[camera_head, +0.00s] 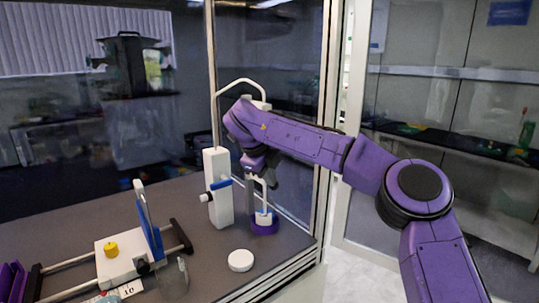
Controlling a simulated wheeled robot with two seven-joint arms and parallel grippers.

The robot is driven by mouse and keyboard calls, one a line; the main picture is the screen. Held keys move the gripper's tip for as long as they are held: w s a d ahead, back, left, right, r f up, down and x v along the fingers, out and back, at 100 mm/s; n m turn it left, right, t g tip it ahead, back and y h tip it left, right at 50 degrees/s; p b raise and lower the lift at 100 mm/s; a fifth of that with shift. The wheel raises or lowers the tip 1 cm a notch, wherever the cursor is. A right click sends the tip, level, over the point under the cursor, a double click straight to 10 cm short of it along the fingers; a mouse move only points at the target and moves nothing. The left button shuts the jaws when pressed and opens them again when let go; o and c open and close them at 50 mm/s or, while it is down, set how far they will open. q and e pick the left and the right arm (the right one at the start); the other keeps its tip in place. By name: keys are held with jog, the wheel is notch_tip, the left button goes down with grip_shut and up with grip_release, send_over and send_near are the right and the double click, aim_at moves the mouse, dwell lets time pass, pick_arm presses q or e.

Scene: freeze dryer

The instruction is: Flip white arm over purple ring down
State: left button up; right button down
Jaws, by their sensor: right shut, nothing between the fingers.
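A white stand (218,196) with a white side knob and a blue lever is on the dark bench. A thin white arm (241,82) bends from the top of its rod to the right and passes behind my right arm. The purple ring (264,228) lies on the bench to the right of the stand, with a small white piece in it. My right gripper (263,178) is shut and empty above the ring, pointing down beside the stand. It partly hides the space over the ring. My left gripper is out of view.
A white round lid (241,260) lies on the bench in front of the stand. A clear beaker (173,279) and a white rail device (119,263) with a yellow knob are at the left. A glass wall with a metal frame (325,130) stands behind my arm.

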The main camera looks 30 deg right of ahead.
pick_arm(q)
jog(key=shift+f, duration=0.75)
pick_arm(e)
notch_tip(320, 180, down, 2)
jog(key=shift+s+a+f, duration=0.1)
jog(key=shift+f, duration=0.1)
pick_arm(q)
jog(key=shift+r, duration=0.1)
pick_arm(e)
jog(key=shift+r, duration=0.1)
pick_arm(q)
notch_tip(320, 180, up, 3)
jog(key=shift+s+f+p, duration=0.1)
jog(key=shift+p, duration=1.15)
pick_arm(e)
jog(key=v, duration=1.4)
